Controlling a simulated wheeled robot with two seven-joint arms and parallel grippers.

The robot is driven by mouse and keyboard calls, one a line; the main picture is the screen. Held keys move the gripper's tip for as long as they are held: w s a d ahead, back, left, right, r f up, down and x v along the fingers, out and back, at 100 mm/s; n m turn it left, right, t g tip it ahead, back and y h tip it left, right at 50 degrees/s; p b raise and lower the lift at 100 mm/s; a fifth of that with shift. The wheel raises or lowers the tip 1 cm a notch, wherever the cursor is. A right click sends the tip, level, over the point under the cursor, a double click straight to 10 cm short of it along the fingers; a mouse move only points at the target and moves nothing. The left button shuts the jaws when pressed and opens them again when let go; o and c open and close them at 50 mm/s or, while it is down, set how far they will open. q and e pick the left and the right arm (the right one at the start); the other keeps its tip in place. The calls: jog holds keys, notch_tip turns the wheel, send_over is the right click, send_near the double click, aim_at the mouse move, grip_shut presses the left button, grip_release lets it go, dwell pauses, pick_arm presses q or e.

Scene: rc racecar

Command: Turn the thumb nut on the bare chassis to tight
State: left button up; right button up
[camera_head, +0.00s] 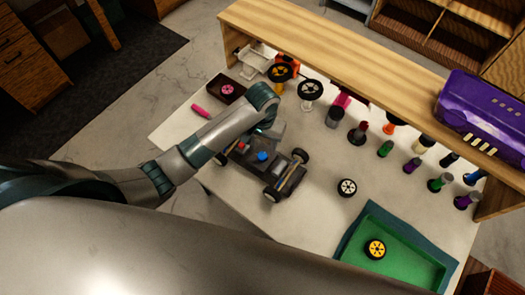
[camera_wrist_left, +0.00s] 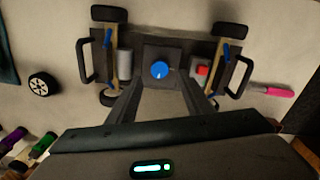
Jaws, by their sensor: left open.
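The bare chassis (camera_head: 288,182) lies on the white table, dark and flat with black wheels. It also shows in the left wrist view (camera_wrist_left: 183,46). The blue thumb nut (camera_head: 262,156) stands on its middle; in the left wrist view the nut (camera_wrist_left: 160,69) sits on a dark square plate, with a pale pointer mark. A red part (camera_wrist_left: 202,71) is beside it. My left gripper (camera_head: 270,132) is over the chassis near the nut. In the wrist view the open left gripper (camera_wrist_left: 161,84) has its fingers apart, one towards each side of the nut; contact cannot be told. My right gripper is out of view.
A loose white-rimmed wheel (camera_head: 347,187) lies right of the chassis. A green tray (camera_head: 400,262) holds a yellow wheel. A pink marker (camera_head: 201,111) lies at left. Several coloured cylinders stand before the wooden shelf (camera_head: 370,68), which carries a purple case (camera_head: 485,113).

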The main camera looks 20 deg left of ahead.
aim_at(262, 156)
pick_arm(q)
jog(key=shift+f+p, duration=0.4)
jog(key=shift+f, duration=2.3)
jog(key=c, duration=1.1)
